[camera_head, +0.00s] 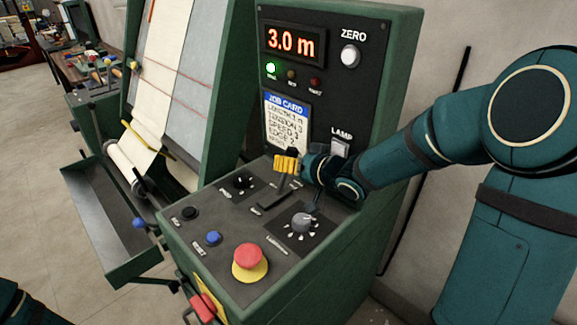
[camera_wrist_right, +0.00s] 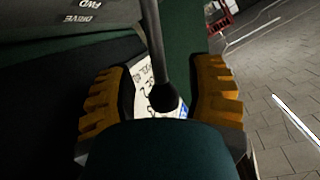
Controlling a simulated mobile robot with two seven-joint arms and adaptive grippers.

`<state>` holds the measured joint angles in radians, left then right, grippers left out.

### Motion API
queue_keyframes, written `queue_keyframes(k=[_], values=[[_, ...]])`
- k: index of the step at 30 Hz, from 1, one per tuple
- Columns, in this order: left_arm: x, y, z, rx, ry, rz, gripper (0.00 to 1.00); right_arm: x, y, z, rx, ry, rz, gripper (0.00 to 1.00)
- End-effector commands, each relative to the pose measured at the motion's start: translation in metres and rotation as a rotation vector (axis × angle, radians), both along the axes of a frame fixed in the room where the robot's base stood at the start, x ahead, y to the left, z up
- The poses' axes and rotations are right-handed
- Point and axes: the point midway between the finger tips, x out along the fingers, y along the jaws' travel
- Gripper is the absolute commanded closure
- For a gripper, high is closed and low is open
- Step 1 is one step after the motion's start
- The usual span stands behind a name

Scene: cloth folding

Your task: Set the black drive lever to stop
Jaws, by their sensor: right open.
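The black drive lever (camera_wrist_right: 163,97) shows in the right wrist view as a grey stem with a dark ball knob. My right gripper (camera_wrist_right: 160,92) has its two yellow ribbed fingers apart, one on each side of the knob, with a gap showing on both sides. Upside-down DRIVE and FWD labels are at that view's top left. In the head view my right gripper (camera_head: 287,163) is above the back of the control panel (camera_head: 190,240) and hides most of the lever. The lever's exact setting cannot be told. My left gripper is out of view.
A red emergency button (camera_head: 249,256), a blue button (camera_head: 213,238) and a grey dial (camera_head: 302,221) are on the panel near the lever. The upright display (camera_head: 290,42) reads 3.0 m, with a green light lit. A metal tray (camera_head: 108,220) extends left.

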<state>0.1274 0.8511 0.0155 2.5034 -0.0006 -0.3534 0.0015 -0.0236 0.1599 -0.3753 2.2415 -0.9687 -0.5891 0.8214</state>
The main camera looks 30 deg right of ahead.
Motion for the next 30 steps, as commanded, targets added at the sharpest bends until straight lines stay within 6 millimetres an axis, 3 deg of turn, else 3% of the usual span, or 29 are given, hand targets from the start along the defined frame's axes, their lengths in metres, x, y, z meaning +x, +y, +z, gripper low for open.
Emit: queue_keyframes(k=[6, 14, 15, 19, 26, 30], values=[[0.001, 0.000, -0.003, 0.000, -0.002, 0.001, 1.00, 0.012, 0.004, -0.005, -0.001, 0.000, 0.000, 0.47], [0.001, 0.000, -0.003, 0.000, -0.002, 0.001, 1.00, 0.013, 0.004, -0.005, -0.001, -0.001, 0.000, 0.47], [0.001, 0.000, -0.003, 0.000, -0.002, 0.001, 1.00, 0.013, 0.004, -0.005, -0.001, -0.001, 0.000, 0.52], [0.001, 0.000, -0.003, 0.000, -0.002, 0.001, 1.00, 0.013, 0.004, -0.005, 0.000, -0.001, 0.000, 0.97], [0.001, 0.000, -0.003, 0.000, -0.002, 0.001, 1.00, 0.012, 0.005, -0.004, 0.000, -0.001, 0.000, 1.00], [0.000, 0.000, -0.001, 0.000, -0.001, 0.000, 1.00, 0.008, 0.018, 0.002, 0.002, -0.004, 0.001, 1.00]])
